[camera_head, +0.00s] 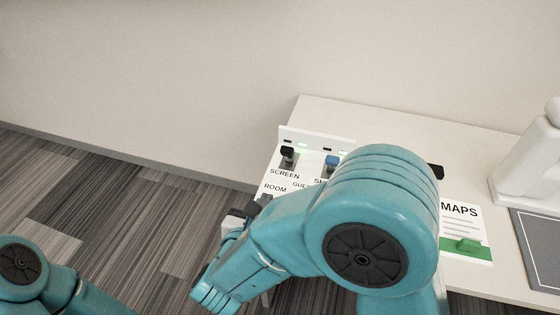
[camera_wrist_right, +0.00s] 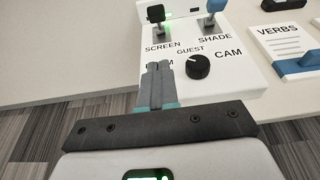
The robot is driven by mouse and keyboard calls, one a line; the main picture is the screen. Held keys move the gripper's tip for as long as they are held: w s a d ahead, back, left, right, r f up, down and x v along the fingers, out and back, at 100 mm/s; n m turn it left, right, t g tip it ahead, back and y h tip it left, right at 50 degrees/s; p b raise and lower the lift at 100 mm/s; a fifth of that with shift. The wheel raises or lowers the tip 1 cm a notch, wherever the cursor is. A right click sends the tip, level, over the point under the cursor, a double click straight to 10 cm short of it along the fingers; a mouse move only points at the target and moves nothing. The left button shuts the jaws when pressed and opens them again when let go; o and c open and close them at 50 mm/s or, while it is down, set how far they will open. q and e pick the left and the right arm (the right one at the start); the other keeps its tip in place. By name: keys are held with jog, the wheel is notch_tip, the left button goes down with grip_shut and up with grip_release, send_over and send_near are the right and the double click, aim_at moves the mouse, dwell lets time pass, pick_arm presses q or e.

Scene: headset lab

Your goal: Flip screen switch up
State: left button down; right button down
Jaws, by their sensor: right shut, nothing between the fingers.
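The white control panel (camera_head: 284,133) stands on the table's left end; it also shows in the wrist view (camera_wrist_right: 242,76). The screen switch (camera_head: 288,155) is a black-capped lever above the label SCREEN, seen also at the top of the wrist view (camera_wrist_right: 156,14). I cannot tell for sure whether it is up or down. My right gripper (camera_wrist_right: 158,68) is shut and empty, its fingertips at the panel's near part, below the SCREEN label and apart from the switch. In the head view my right arm hides part of the panel. My left gripper is out of view.
A blue-capped shade switch (camera_head: 332,162) is right of the screen switch. A black round knob (camera_wrist_right: 199,66) is right of my fingertips. A MAPS card (camera_head: 458,225) and a white object (camera_head: 530,165) are farther right on the table (camera_head: 400,125). A wall stands behind.

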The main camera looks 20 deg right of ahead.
send_near(286, 155)
jog(key=f, duration=0.1)
jog(key=w+f, duration=0.1)
jog(key=d+f, duration=0.1)
jog(key=shift+w+d+f, duration=0.1)
jog(key=shift+w+f, duration=0.2)
jog(key=shift+f, duration=0.05)
jog(key=shift+w+d+r+p, duration=0.2)
jog(key=shift+w+d+r, duration=0.15)
jog(key=shift+w, duration=0.15)
jog(key=shift+w+d+r+p, duration=0.2)
jog(key=shift+w+d+r, duration=0.1)
jog(key=shift+w, duration=0.2)
jog(key=shift+w+d+r, duration=0.3)
jog(key=shift+w+d, duration=0.05)
jog(key=shift+w, duration=0.2)
jog(key=shift+r, duration=0.1)
